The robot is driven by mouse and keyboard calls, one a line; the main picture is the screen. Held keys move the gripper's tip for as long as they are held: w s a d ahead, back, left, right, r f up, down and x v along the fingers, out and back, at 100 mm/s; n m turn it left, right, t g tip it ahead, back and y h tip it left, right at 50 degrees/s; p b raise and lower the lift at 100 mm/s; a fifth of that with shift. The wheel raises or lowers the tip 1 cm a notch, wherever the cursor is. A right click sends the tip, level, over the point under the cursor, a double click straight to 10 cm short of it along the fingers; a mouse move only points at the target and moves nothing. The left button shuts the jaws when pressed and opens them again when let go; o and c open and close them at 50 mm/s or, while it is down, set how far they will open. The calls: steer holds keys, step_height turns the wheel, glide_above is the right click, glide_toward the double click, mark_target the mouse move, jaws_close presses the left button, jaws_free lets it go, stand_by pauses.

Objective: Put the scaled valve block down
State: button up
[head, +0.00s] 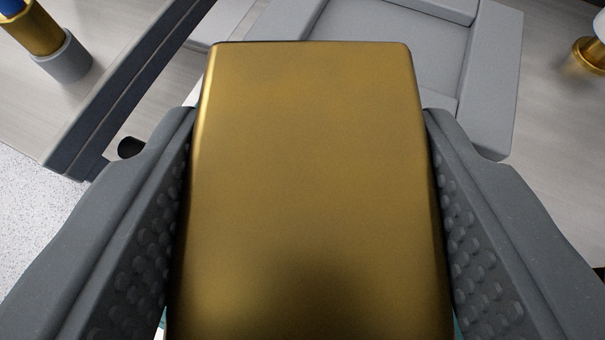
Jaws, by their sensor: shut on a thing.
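A large gold-coloured block, the valve block (310,170), fills the middle of the head view. Its visible face is smooth, with rounded edges, and no scale shows on it. My gripper (312,135) is shut on it, with one grey studded finger against its left side and the other against its right side. The block hides what lies directly beneath it. I cannot tell from this view how high it is above the surface.
A grey square tray (490,85) with a raised rim lies beyond the block, at the upper right. A dark rail (125,85) runs diagonally at left. A grey holder with a gold and blue piece (62,55) stands upper left. A gold fitting (590,52) stands far right.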

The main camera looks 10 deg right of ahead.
steer(key=shift+f, duration=0.6)
steer(key=o, duration=1.2)
steer(key=shift+s+a+r, duration=0.1)
steer(key=shift+s+r, duration=0.1)
steer(key=shift+s, duration=0.05)
steer(key=p+v, duration=0.1)
steer(key=v, duration=1)
steer(key=shift+s, duration=0.25)
steer(key=shift+r, duration=0.1)
